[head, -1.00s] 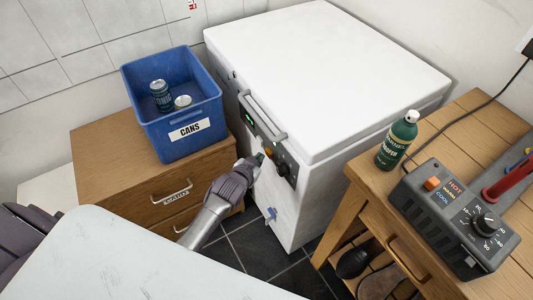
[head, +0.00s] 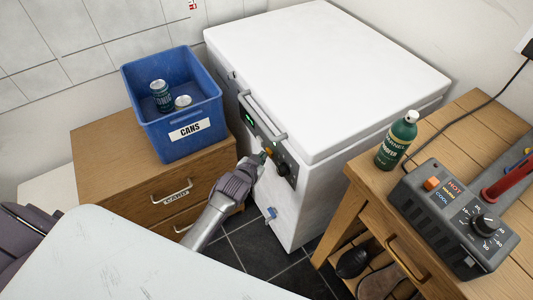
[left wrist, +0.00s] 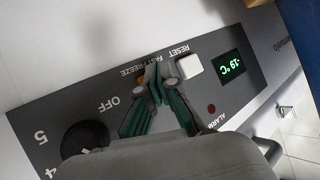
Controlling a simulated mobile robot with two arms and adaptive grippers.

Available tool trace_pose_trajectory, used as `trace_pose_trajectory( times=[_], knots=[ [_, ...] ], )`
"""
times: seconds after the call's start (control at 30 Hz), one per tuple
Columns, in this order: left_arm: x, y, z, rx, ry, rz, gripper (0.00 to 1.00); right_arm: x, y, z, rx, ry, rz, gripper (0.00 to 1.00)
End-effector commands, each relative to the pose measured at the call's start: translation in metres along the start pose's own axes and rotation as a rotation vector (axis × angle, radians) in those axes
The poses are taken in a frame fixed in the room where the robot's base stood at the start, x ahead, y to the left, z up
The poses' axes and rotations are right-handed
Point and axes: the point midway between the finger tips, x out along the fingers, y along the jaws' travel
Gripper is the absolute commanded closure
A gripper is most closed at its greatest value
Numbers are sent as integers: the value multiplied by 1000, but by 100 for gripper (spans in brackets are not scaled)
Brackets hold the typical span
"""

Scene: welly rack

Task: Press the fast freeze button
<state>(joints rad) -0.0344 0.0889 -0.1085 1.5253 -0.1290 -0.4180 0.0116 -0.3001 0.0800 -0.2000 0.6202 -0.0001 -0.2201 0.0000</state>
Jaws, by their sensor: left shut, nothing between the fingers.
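The white chest freezer (head: 325,75) stands against the wall, with its dark control panel (head: 262,138) on the front face. My left gripper (head: 262,156) is shut and empty, its tips at the panel. In the left wrist view the shut green fingertips (left wrist: 157,76) are over the panel at the FAST FREEZE label, apparently close to or touching it. The white RESET button (left wrist: 189,66) is right of the tips. My right gripper is not in view.
A handle (head: 262,117) sticks out above the panel. A blue cans bin (head: 150,132) stands left; a wooden bench (head: 350,212) stands right.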

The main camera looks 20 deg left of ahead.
Motion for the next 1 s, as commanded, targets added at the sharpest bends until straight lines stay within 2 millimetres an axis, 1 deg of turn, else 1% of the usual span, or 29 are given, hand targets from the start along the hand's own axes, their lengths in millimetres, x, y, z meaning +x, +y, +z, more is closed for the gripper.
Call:
trace_pose_trajectory(
  times=[0.27, 0.57, 0.87, 1.0],
  knots=[
    [1, 1, -1, 0, 1, 0, 100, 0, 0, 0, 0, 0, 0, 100],
    [-8, -6, 4, 1, 0, -1, 100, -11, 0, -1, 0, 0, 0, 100],
    [-9, -6, 6, 0, 0, 0, 100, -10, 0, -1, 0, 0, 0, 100],
    [-16, -11, 10, 1, -2, 0, 100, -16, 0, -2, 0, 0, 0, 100]
  ],
)
